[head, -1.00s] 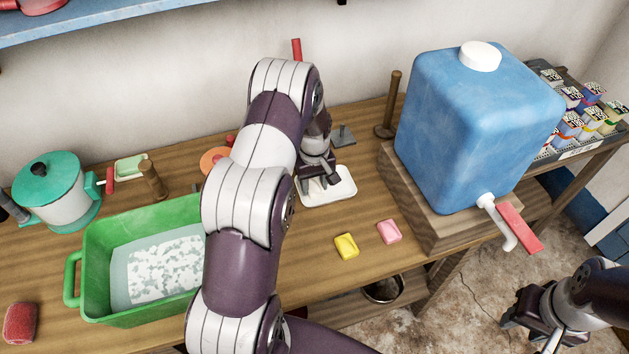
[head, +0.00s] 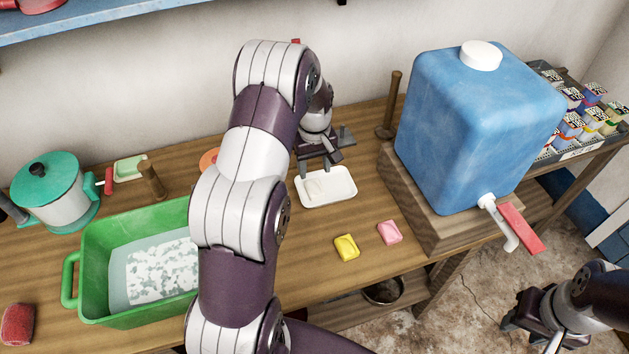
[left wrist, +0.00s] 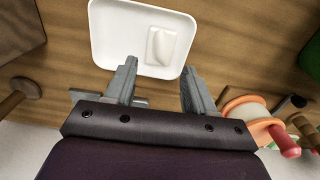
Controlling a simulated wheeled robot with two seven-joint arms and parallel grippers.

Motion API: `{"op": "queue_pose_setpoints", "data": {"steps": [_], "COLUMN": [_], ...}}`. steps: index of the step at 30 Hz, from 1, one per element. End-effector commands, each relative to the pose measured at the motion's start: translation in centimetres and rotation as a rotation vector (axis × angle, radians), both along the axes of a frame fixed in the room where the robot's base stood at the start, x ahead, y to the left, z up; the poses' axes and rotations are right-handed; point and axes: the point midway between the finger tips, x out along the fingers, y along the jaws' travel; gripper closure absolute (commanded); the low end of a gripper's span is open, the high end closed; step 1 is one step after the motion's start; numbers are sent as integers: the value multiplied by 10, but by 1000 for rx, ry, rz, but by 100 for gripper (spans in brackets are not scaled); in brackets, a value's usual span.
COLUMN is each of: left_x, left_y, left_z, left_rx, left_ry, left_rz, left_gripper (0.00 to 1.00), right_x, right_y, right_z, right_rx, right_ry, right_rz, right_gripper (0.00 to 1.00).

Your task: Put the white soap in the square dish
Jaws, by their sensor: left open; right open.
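The white soap (left wrist: 162,46) lies inside the white square dish (left wrist: 112,45), close to one side wall. In the head view the soap (head: 313,188) shows faintly against the dish (head: 340,198), which rests on the wooden table. My left gripper (head: 318,163) is open and empty at the back edge of the dish. In the left wrist view its fingers (left wrist: 159,70) are spread, with the soap beyond the fingertips and clear of them. My right gripper (head: 527,337) is open and empty, low at the right, away from the table.
A yellow soap (head: 346,247) and a pink soap (head: 389,232) lie in front of the dish. A blue water tank (head: 470,130) stands on a wooden block to the right. A green basin (head: 97,260) of sudsy water is on the left. A wooden post (head: 390,105) stands behind.

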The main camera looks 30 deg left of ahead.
Motion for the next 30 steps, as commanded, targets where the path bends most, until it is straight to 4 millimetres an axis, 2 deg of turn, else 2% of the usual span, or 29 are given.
{"op": "queue_pose_setpoints", "data": {"steps": [3,7,10,13,15,18,21,24,30], "left_x": [0,0,-12,-49,-85,-135,-170,-183,-184], "left_y": [0,-1,-19,-63,-93,-122,-135,-139,-139], "left_z": [26,45,57,73,80,83,82,80,80], "left_rx": [1,0,3,12,23,37,47,50,49], "left_ry": [-3,-1,-10,-40,-65,-94,-112,-117,-115], "left_rz": [0,-3,-85,-307,-485,-699,-835,-887,-889], "left_gripper": [46,46,46,46,46,46,46,46,46], "right_x": [0,0,0,0,0,0,0,0,0], "right_y": [0,0,0,0,0,0,0,0,0], "right_z": [-4,-4,-4,-4,-4,-4,-4,-4,-4], "right_rx": [0,0,0,0,0,0,0,0,0], "right_ry": [0,0,0,0,0,0,0,0,0], "right_rz": [0,0,0,0,0,0,0,0,0], "right_gripper": [57,57,57,57,57,57,57,57,57]}}
